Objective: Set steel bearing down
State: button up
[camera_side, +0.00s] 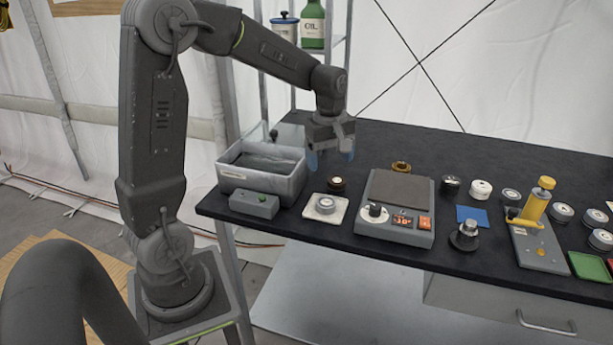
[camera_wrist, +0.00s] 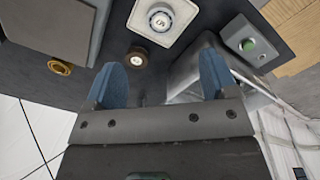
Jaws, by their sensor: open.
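A round steel bearing (camera_side: 326,203) with a pale centre lies on a white square pad (camera_side: 312,213) near the table's front left. In the wrist view the bearing (camera_wrist: 160,18) sits on the pad (camera_wrist: 136,14) at the top, beyond my fingertips. My gripper (camera_side: 330,158) is above the table, between the grey bin and the scale, with its blue fingers apart and nothing between them. It also shows in the wrist view (camera_wrist: 163,72). A dark round part with a light centre (camera_side: 337,183) is on the table just behind the pad, below my gripper; it also shows in the wrist view (camera_wrist: 138,57).
A grey open bin (camera_side: 262,184) and a green-button box (camera_side: 254,204) stand left of the pad. A scale (camera_side: 397,240) with a dark plate is close on the right. A brass ring (camera_side: 401,166) lies behind it. Several round parts and a yellow-handled press (camera_side: 537,205) stand farther right.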

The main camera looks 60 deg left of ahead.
jog(key=s+d+r+m+t, duration=0.2)
jog(key=s+d+r+m, duration=0.1)
jog(key=s+d+m, duration=0.4)
jog(key=s+d+r+m+t, duration=0.3)
jog(key=s+d+m, duration=0.4)
jog(key=s+m, duration=0.3)
jog(key=shift+d+r, duration=0.35)
jog(key=shift+r, duration=0.1)
jog(key=shift+w, duration=0.1)
